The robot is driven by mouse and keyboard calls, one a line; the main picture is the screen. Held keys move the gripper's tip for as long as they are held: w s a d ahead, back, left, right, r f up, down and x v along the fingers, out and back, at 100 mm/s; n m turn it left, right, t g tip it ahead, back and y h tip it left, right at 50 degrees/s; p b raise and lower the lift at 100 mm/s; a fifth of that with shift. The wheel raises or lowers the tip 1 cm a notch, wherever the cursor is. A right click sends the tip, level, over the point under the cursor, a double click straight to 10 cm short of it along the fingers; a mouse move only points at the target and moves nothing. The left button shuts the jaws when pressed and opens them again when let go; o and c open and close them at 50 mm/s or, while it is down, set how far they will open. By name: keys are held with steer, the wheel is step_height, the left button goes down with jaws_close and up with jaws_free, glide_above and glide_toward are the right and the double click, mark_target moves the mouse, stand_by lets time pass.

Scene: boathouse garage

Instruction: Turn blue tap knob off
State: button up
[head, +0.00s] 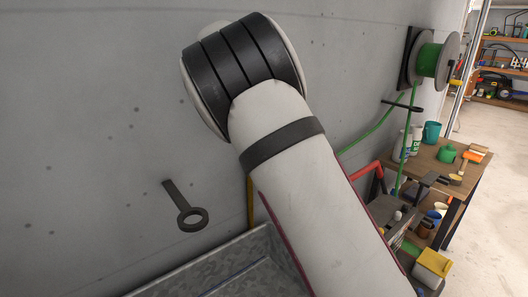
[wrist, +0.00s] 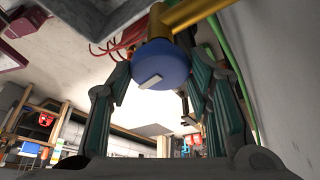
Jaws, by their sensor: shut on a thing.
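The blue tap knob (wrist: 161,66) shows at the top centre of the wrist view, a round blue disc with a pale bar mark on its face. It sits at the end of a yellow pipe (wrist: 190,14). My gripper (wrist: 160,70) has its two teal and dark fingers on either side of the knob, shut on it. Where the fingertips touch is partly hidden behind the knob. In the head view my arm hides the knob and gripper; a strip of yellow pipe (head: 250,205) shows beside the arm.
A grey metal basin (head: 190,284) lies below, against the grey wall. A dark ring-ended bracket (head: 183,207) is on the wall at left. At right are a green hose reel (head: 432,60) with hanging hose and a wooden bench (head: 470,185) with cups and tools. Open floor lies beyond.

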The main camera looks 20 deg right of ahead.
steer(key=shift+f+m, duration=0.1)
steer(key=shift+m, duration=0.3)
steer(key=o, duration=1.1)
step_height(320, 180, up, 10)
steer(key=shift+o, duration=0.2)
